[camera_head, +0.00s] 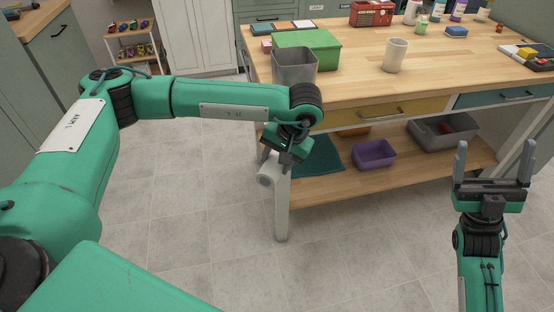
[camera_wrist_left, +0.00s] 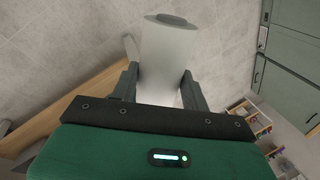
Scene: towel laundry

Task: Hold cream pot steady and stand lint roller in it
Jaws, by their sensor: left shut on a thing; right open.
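The cream pot (camera_head: 396,56) stands upright on the wooden tabletop, right of the green box, with no gripper near it. My left gripper (camera_head: 275,164) is shut on the lint roller (camera_head: 267,176), a pale white roll, low beside the table's front left corner. In the left wrist view the lint roller (camera_wrist_left: 167,58) sits between the two fingers of the left gripper (camera_wrist_left: 160,85), its round end pointing away. Its handle is not clearly seen. My right gripper (camera_head: 493,168) is open and empty, fingers pointing up, in front of the table's right part.
A grey bin (camera_head: 295,68) stands at the table's left edge, beside a green box (camera_head: 318,48). A red radio (camera_head: 371,13) and bottles stand at the back. A purple bin (camera_head: 374,154) sits on the lower shelf. The tabletop around the pot is clear.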

